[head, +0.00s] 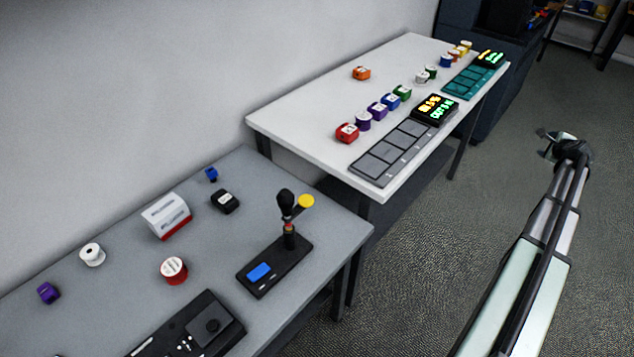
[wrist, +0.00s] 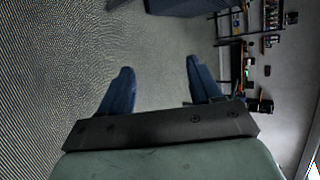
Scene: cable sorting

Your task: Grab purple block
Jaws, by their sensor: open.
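A purple block (head: 48,293) lies on the grey table at the far left of the head view. Another purple block (head: 377,110) sits on the white table, between a blue block and a purple-and-white spool (head: 363,121). My gripper (head: 549,145) is at the right of the head view, out over the floor and apart from both tables. In the wrist view its two blue fingers (wrist: 157,88) are spread wide with nothing between them. No purple block shows in the wrist view.
The grey table (head: 327,228) holds a joystick device (head: 289,230), a red-white box (head: 167,216), spools and a black keypad. The white table (head: 291,117) holds several coloured blocks, a grey tray (head: 372,168) and a teal tray (head: 459,89). Open carpet lies around my gripper.

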